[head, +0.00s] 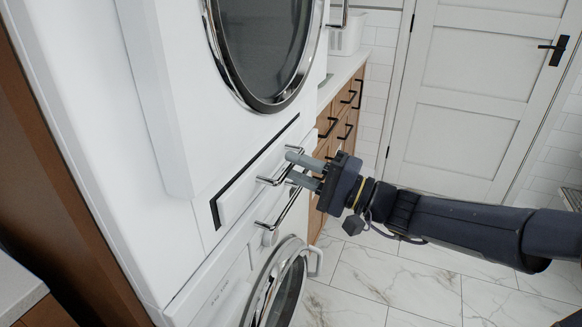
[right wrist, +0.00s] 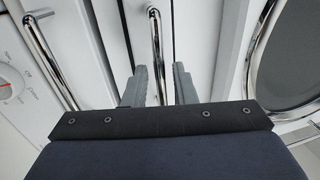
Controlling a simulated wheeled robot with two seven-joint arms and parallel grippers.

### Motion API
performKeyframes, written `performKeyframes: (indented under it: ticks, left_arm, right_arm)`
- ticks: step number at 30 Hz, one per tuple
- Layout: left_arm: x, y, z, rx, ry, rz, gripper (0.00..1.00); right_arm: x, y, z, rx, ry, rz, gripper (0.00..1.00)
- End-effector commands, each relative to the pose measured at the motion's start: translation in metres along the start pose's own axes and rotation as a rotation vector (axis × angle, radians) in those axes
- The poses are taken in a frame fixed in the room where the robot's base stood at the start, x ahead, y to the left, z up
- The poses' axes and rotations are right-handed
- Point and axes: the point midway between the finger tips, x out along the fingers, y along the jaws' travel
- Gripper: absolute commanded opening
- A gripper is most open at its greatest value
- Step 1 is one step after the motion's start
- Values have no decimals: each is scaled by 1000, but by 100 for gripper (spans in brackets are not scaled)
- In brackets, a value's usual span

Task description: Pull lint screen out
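The lint screen (head: 238,196) is a narrow white front in the white dryer, below its round door, with a dark gap along its upper and left edges. It has a chrome bar handle (head: 272,181), which also shows in the right wrist view (right wrist: 155,35). My right gripper (head: 290,166) is at this handle with its fingers apart. In the right wrist view, the handle lies between the two open fingers (right wrist: 159,88); I cannot tell whether either finger touches it. My left gripper is not in view.
A second chrome bar handle (head: 283,212) sits just below, above the lower machine's round door (head: 278,290). The upper round door (head: 264,50) is close above. Wooden drawers (head: 340,125) stand behind my gripper. The marble floor (head: 390,290) on the right is clear.

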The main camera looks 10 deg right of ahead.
Motion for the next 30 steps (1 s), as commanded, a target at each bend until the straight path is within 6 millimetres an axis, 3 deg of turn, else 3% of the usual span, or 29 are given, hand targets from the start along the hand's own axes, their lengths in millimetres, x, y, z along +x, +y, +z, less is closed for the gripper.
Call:
performKeyframes:
  ticks: [4,13,19,30]
  left_arm:
    - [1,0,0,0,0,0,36]
    - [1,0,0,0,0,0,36]
    - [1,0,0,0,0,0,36]
    - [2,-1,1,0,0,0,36]
  right_arm:
    - [13,0,0,1,-1,0,25]
    - [15,0,0,0,0,1,25]
    - [15,0,1,1,0,2,0]
    - [12,1,0,1,1,2,0]
